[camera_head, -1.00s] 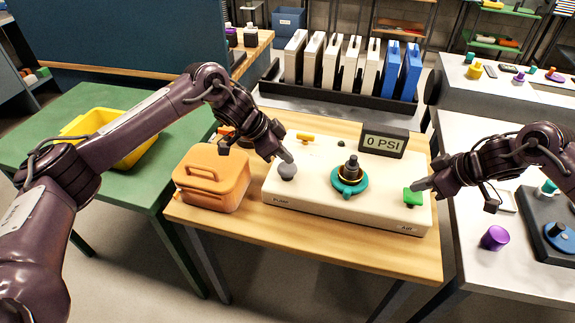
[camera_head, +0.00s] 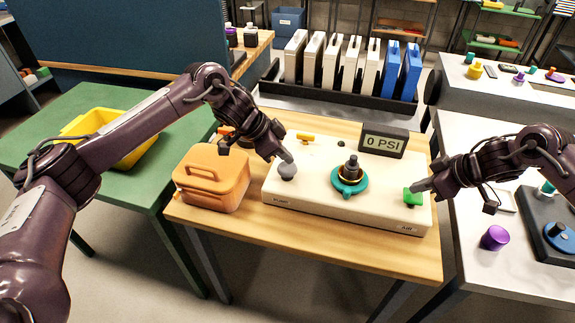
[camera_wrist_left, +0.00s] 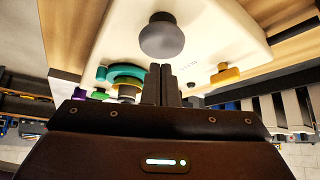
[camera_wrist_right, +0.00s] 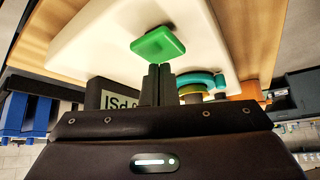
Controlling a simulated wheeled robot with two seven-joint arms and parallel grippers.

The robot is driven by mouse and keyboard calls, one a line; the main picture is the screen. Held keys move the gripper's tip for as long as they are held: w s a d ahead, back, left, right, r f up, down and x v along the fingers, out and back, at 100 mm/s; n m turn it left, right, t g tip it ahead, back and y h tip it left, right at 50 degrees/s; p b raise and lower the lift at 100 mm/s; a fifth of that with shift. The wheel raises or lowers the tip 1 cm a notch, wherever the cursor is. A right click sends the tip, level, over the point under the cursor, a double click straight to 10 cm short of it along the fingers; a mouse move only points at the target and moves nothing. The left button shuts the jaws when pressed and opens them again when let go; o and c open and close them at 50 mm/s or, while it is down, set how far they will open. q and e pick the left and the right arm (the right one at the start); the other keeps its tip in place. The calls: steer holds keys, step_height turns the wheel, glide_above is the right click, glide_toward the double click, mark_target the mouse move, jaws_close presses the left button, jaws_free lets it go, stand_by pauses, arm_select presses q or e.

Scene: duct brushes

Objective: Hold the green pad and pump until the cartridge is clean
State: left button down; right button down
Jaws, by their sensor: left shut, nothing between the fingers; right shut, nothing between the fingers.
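A cream pump unit (camera_head: 322,205) sits on the wooden table. The grey pump knob (camera_head: 288,171) is at its left and the green pad (camera_head: 413,198) at its right. A dark cartridge (camera_head: 351,168) stands upright in a teal ring (camera_head: 347,184) between them. The gauge (camera_head: 383,142) reads 0 PSI. My left gripper (camera_head: 289,158) is shut and empty at the grey knob, which also shows in the left wrist view (camera_wrist_left: 162,37). My right gripper (camera_head: 416,186) is shut and empty at the pad, also in the right wrist view (camera_wrist_right: 158,44). I cannot tell whether either tip touches.
An orange case (camera_head: 212,177) stands left of the unit. A yellow handle (camera_head: 306,137) is at the unit's back. A black rack (camera_head: 338,98) of white and blue plates stands behind. A purple cylinder (camera_head: 494,238) sits on the white table at right. The wooden table's front strip is clear.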

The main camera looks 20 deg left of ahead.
mark_target(288, 167)
steer(key=shift+f, duration=0.9)
arm_select(q)
steer(key=shift+s+f, duration=0.1)
steer(key=shift+f, duration=1.4)
steer(key=shift+r, duration=1.15)
